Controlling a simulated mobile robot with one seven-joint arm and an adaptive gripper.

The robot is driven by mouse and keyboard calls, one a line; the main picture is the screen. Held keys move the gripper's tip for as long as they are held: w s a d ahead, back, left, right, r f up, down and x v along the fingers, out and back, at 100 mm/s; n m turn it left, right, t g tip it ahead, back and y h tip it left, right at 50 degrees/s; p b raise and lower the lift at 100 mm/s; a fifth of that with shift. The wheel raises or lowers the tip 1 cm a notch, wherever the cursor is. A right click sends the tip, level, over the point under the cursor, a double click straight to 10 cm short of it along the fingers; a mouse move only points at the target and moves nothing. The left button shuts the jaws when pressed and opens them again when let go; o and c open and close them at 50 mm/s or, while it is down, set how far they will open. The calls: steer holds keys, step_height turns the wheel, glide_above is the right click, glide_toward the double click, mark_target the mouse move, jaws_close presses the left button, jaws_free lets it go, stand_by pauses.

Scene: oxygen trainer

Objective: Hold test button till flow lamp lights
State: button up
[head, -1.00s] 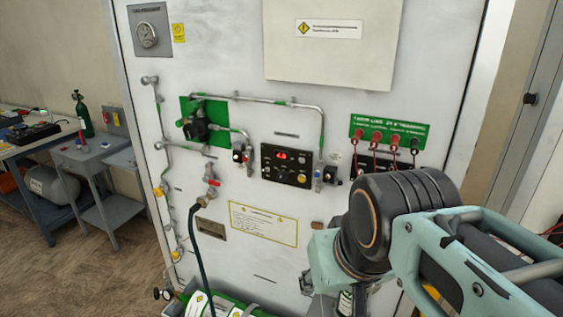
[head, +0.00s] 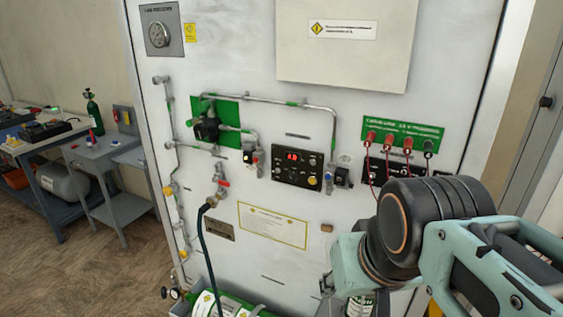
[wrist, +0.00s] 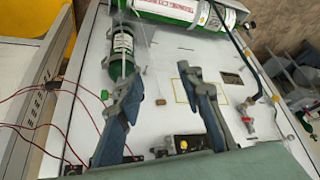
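The black control box (head: 298,168) on the white panel has a lit red display (head: 292,156) and a yellow button (head: 312,181) at its lower right. Its labels are too small to read, so I cannot tell which parts are the test button and flow lamp. My gripper (wrist: 158,78) is open and empty in the wrist view, its two fingers well apart. A yellow button (wrist: 183,145) shows low between the fingers there, apart from the tips. In the head view my arm hides most of the gripper, low and right of the control box.
Red leads hang from a green terminal board (head: 403,132). Pipes and a red-handled valve (head: 221,182) lie left of the box. A green cylinder (wrist: 122,50) and a larger one (wrist: 185,10) show in the wrist view. A side table (head: 103,148) stands at left.

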steer(key=shift+c, duration=0.4)
jaws_close()
stand_by(0.9)
